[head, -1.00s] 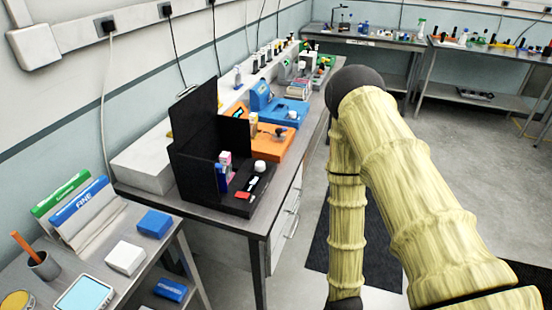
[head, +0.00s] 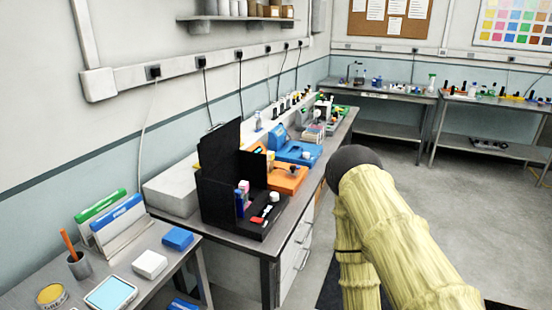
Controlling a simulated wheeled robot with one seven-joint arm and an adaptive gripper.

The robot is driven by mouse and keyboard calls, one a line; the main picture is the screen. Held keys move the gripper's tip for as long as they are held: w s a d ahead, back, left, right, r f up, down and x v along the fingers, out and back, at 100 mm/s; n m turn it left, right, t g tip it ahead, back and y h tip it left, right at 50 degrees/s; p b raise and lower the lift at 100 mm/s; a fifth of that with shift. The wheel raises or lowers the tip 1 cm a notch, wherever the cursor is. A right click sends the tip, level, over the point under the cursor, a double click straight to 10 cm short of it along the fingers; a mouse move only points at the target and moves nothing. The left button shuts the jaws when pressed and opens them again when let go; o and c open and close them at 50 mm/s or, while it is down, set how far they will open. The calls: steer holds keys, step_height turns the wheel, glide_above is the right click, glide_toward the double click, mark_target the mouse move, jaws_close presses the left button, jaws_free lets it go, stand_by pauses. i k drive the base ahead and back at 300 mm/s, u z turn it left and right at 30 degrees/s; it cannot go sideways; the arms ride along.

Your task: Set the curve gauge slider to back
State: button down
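No part in view can be surely told as the curve gauge or its slider at this distance. Modules stand in a row on the long bench (head: 232,234) along the left wall. Nearest is a black module (head: 220,190) with tall panels, a white knob (head: 274,197) and a small red part (head: 257,220). Behind it are an orange module (head: 288,180) and a blue module (head: 300,152). My yellow-sleeved arm (head: 395,230) rises at the lower right, apart from the bench. My gripper is not in view.
A side table at the lower left holds a blue box (head: 177,238), a white box (head: 149,264), file folders (head: 118,220) and a pencil cup (head: 79,265). More benches (head: 385,94) stand at the back. The grey floor (head: 450,210) on the right is clear.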

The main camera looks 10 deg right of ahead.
mark_target(292, 174)
steer(key=u, duration=0.25)
steer(key=i, duration=1.25)
steer(key=z, duration=0.1)
